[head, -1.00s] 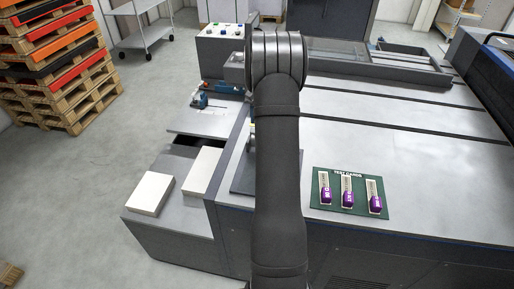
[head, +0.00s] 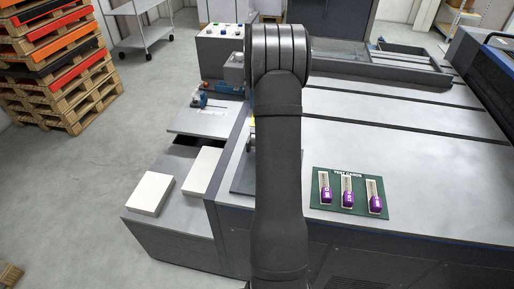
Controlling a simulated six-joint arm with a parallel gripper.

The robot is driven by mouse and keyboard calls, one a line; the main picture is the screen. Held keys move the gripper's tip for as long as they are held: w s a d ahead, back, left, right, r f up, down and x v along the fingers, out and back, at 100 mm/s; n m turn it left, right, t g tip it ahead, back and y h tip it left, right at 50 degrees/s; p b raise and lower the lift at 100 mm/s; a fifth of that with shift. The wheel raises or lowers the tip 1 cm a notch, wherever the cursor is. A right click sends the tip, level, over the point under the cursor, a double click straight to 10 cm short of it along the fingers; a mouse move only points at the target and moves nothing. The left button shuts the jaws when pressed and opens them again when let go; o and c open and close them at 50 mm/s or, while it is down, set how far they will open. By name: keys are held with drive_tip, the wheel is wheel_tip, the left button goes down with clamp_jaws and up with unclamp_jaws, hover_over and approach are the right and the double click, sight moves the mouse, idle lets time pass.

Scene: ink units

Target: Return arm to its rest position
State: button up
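My arm rises from the bottom of the head view, to the right of the centre line, and stretches away over the grey machine top (head: 400,140). Its dark links cover a strip of the machine. My gripper is hidden behind the arm, so its opening and anything in it do not show. A green board (head: 382,207) with white lettering lies on the machine top to the right of the arm. Three pale cards with purple items (head: 347,199) sit on it in a row, apart from the arm.
Two white stacks, a left one (head: 150,193) and a right one (head: 202,170), lie on the lower left shelf. A control box with buttons (head: 220,46) and a blue device (head: 199,99) stand behind. Pallets (head: 75,100) and a trolley (head: 140,40) are on the floor.

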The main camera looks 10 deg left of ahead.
drive_tip(key=shift+r, duration=0.75)
wheel_tip(320, 180, down, 8)
drive_tip(key=shift+r, duration=0.1)
drive_tip(key=shift+s, duration=0.55)
